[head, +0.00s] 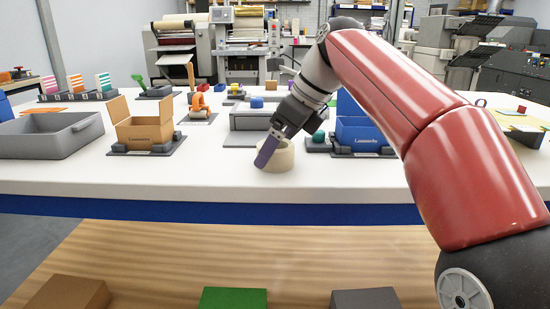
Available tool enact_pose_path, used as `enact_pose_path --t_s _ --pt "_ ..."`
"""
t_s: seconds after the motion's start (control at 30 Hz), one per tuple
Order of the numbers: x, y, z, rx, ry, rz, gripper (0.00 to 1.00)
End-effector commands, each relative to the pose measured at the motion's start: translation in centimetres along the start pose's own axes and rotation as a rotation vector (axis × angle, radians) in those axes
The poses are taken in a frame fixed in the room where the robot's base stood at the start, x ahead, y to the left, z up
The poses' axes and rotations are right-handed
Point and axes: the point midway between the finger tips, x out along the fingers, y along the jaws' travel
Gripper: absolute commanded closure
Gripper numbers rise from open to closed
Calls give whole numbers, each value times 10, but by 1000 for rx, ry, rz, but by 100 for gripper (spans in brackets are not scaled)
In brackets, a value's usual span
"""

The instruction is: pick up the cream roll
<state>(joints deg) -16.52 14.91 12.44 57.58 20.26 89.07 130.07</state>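The cream roll (283,161) lies flat on the white table (210,172), near its front edge. My gripper (267,150) is down at the roll, tilted, coming from the upper right. One purple finger shows in front of the roll's left side and overlaps it in the picture. The other finger is hidden, so I cannot tell whether the gripper is open or closed on the roll. The roll appears to rest on the table.
A grey tray (45,152) and an open orange-brown box (145,137) stand to the left. A blue box (365,138) and a green round object (319,136) are close by on the right. A grey flat-topped unit (240,119) is behind. The table's front strip is clear.

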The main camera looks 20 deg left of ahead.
Motion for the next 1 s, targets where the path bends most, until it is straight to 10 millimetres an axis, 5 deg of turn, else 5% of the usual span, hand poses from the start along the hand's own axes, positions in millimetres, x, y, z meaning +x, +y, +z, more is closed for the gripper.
enact_pose_path --t_s 0.33,0.7,1.0 --pt "11 0 0 0 0 -1 11" --pt "11 0 0 0 0 -1 58" --pt "4 1 0 0 -1 -2 60"
